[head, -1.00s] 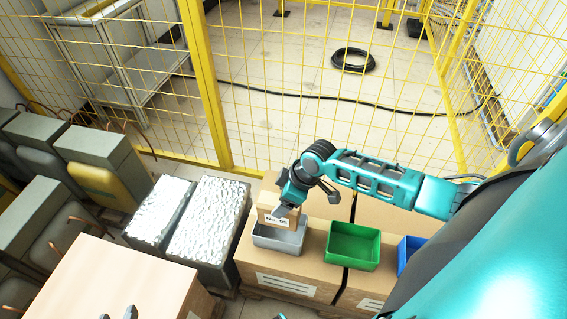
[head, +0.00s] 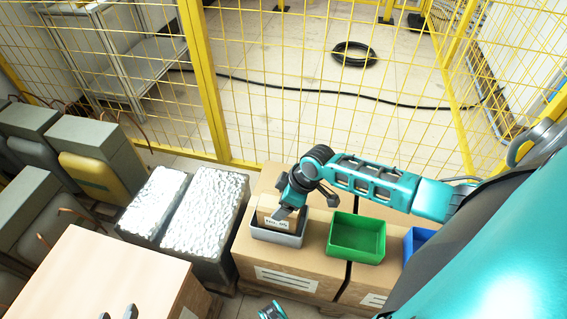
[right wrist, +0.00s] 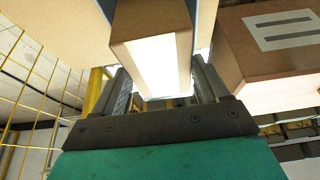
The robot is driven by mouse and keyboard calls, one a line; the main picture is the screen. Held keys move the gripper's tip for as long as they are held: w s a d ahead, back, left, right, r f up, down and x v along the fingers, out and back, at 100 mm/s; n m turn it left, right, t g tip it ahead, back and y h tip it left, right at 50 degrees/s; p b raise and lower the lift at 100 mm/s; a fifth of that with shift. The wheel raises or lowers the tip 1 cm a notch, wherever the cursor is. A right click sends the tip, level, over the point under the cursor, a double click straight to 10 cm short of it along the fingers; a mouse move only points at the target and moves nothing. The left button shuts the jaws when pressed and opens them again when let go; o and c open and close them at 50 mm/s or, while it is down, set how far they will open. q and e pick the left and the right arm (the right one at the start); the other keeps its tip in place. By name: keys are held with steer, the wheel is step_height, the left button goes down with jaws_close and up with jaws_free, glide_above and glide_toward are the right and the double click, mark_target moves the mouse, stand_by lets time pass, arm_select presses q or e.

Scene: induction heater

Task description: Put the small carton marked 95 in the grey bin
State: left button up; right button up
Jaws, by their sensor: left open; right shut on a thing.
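The small carton (head: 265,215) is brown, with a white label that appears to read 95. My right gripper (head: 284,212) is shut on it, and its fingers flank the carton in the right wrist view (right wrist: 150,25). The carton is at the grey bin (head: 284,239), with its lower part behind the bin's front wall. I cannot tell whether it touches the bin's floor. The tips of my left gripper (head: 117,313) show at the bottom edge of the head view, apart and empty.
A green bin (head: 357,240) and a blue bin (head: 416,240) stand to the right of the grey one, on large cardboard boxes (head: 290,281). Dark crates with a silvery, crinkled top (head: 205,212) stand to the left. A yellow mesh fence (head: 215,110) runs behind.

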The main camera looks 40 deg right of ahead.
steer(key=o, duration=1.8)
steer(key=shift+c, duration=0.2)
steer(key=p+v, duration=0.5)
steer(key=v, duration=0.8)
steer(key=shift+w, duration=0.1)
steer(key=shift+a, duration=0.1)
